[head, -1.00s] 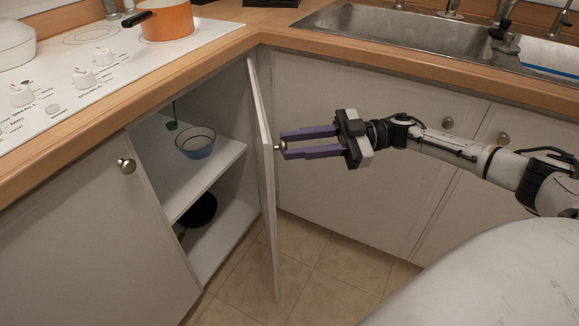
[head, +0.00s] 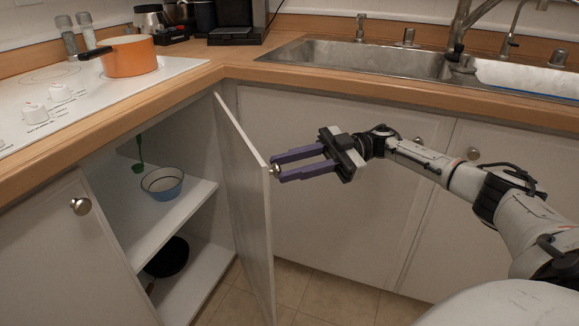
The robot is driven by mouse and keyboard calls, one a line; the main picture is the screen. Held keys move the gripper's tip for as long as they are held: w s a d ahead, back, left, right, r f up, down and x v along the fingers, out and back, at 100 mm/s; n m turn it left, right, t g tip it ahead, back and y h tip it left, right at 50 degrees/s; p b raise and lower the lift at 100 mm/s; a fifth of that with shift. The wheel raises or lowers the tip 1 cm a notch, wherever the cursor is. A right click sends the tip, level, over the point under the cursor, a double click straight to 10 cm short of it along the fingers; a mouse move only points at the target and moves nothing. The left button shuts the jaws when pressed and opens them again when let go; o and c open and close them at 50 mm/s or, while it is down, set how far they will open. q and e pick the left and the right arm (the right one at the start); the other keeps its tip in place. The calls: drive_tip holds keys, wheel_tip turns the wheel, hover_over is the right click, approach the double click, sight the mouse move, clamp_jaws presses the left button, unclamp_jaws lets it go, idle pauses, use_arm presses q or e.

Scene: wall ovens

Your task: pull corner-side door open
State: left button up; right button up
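The corner-side door (head: 240,190) stands ajar, swung out from the corner cabinet, its free edge toward me. Its round metal knob (head: 275,169) sits near the top of that edge, on the right face. My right gripper (head: 277,167) reaches in from the right with its purple fingers on either side of the knob, closed onto it. The finger contact itself is small in the picture. Inside the cabinet, a blue and white bowl (head: 163,187) and a green utensil are on the upper shelf, and a dark pan (head: 168,257) is on the lower. My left gripper is not in view.
A closed door with a knob (head: 80,206) is at the left. Closed sink cabinet doors (head: 350,190) stand behind my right arm. Above are the stovetop with an orange pot (head: 132,58) and the sink (head: 370,60). Tiled floor (head: 325,292) shows below.

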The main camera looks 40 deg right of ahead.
drive_tip(key=o, duration=0.4)
drive_tip(key=shift+c, duration=0.2)
drive_tip(key=shift+r, duration=0.1)
